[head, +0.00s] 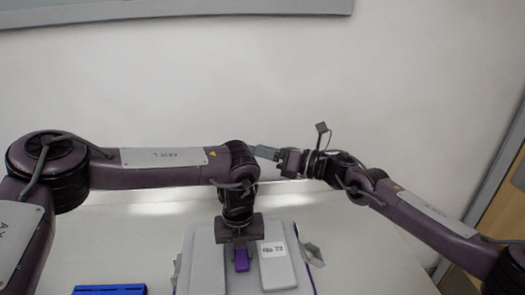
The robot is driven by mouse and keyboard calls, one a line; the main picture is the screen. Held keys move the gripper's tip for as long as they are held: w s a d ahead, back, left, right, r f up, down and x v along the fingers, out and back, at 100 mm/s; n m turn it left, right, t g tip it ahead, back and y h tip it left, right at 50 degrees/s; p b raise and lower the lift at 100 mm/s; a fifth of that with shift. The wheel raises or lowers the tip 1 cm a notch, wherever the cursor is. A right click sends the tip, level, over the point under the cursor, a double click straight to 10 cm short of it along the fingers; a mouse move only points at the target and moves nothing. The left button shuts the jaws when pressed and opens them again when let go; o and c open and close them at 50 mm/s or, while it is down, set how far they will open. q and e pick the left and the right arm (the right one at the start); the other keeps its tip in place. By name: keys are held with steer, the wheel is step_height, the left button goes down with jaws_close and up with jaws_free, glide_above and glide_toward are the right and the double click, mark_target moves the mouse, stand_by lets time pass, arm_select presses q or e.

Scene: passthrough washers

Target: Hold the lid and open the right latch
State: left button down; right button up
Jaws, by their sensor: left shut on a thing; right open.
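A box with a grey lid (206,262) sits on the table at the bottom centre, partly cut off by the frame edge. A white label with partly readable print is on the lid's right panel. My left gripper (240,252) points down over the lid's middle and is shut on the purple handle (241,264). The right latch (313,255), a grey piece, sticks out at the box's right side. My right gripper (264,153) is open and empty, well above and behind the lid, pointing left close to my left wrist.
A blue tray (110,289) lies at the bottom left, cut off by the frame. The white table (370,255) is clear to the right of the box. A pale wall stands behind, with a wooden door-like panel at the far right.

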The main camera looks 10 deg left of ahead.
steer(key=c, duration=0.7)
steer(key=shift+s+f, duration=0.2)
steer(key=shift+f, duration=0.15)
steer(key=shift+c, duration=1.2)
steer(key=s+f+m, duration=0.1)
steer(key=s+f+m+t, duration=0.1)
steer(key=f+y, duration=0.1)
steer(key=f, duration=0.1)
steer(key=shift+s+f+m+t, duration=0.1)
steer(key=shift+s+m+t, duration=0.3)
jaws_close()
steer(key=m+t+h, duration=0.6)
steer(key=m+t, duration=0.3)
steer(key=m, duration=0.1)
glide_above(312, 254)
steer(key=s+a, duration=0.2)
steer(key=s, duration=0.3)
step_height(312, 254, down, 13)
steer(key=s+d+f+g+h, duration=0.2)
steer(key=s+d+f+h, duration=0.3)
steer(key=s+d+f, duration=0.4)
steer(key=shift+m, duration=0.3)
steer(key=x, duration=1)
steer(key=shift+w+d+f, duration=0.3)
steer(key=shift+w, duration=0.05)
